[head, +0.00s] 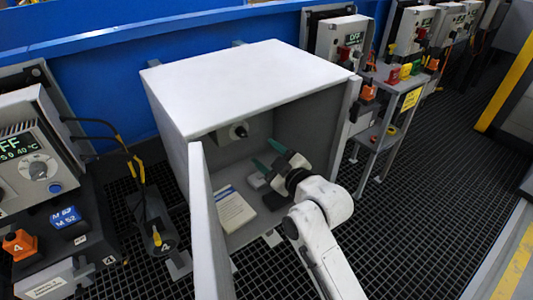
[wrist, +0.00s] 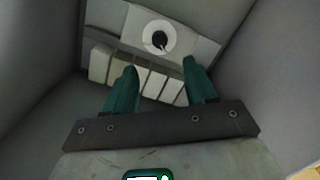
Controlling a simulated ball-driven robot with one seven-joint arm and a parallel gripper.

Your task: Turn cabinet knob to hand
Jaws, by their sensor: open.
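The open cabinet (head: 175,120) has a white top and grey walls, and its door (head: 208,230) stands open at the front left. The knob (head: 240,131), a white disc with a dark centre, sits on the cabinet's inner back wall. In the wrist view the knob (wrist: 158,38) lies beyond the fingertips, a little above the gap between them. My gripper (head: 266,154) has green fingers, is inside the cabinet and is open and empty. In the wrist view its fingers (wrist: 160,75) are spread apart, not touching the knob. The exact distance to the knob cannot be told.
White blocks (wrist: 135,76) stand in a row below the knob. A printed sheet (head: 234,209) lies on the cabinet floor. A shelf stand (head: 372,140) is at right, and a control box (head: 35,150) at left.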

